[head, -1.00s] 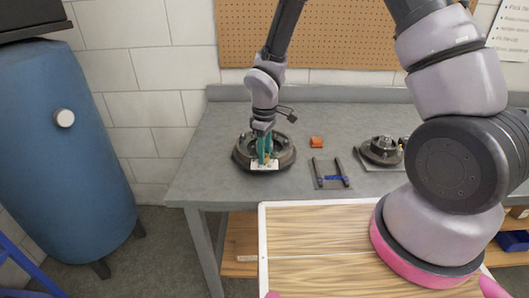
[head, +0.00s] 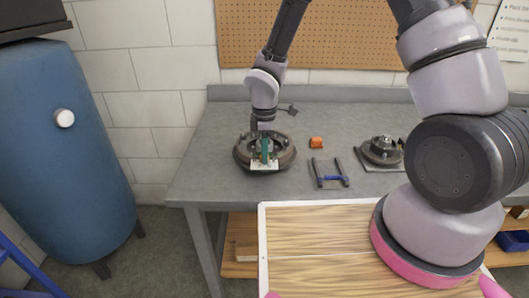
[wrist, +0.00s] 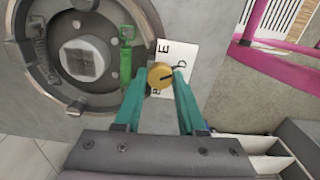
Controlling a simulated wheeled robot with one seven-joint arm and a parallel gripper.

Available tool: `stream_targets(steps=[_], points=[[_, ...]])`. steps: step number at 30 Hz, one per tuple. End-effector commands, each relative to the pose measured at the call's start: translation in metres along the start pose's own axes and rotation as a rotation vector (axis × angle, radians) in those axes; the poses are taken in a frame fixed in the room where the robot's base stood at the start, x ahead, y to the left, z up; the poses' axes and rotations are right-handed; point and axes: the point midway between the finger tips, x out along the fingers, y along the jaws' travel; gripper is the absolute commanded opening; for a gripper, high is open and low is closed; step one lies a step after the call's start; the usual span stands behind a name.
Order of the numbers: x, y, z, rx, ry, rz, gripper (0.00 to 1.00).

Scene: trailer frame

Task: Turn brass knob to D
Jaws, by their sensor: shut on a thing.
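The brass knob (wrist: 160,75) sits on a white card (wrist: 178,50) with black letters, in the wrist view. An E shows above the knob and a D at its right; a letter below is partly hidden. A dark line on the knob's face points right, roughly toward the D. My gripper (wrist: 160,78) has its two teal fingers on either side of the knob, shut on it. In the head view my gripper (head: 264,150) is over the card (head: 264,166), and the knob is hidden.
A round dark drum assembly (head: 285,158) lies right behind the card on the grey bench (head: 220,135). A blue tank (head: 60,170) stands at left.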

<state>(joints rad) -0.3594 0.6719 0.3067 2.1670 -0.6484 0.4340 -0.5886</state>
Motion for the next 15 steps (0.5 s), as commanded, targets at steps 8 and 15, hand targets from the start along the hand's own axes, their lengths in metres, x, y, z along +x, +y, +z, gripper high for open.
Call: stream_targets(steps=[8,15], points=[[-0.0003,0.0006,-0.0003,0.000,0.001,0.001,0.00],[-0.0002,0.0003,-0.0001,0.001,0.000,0.001,0.69]])
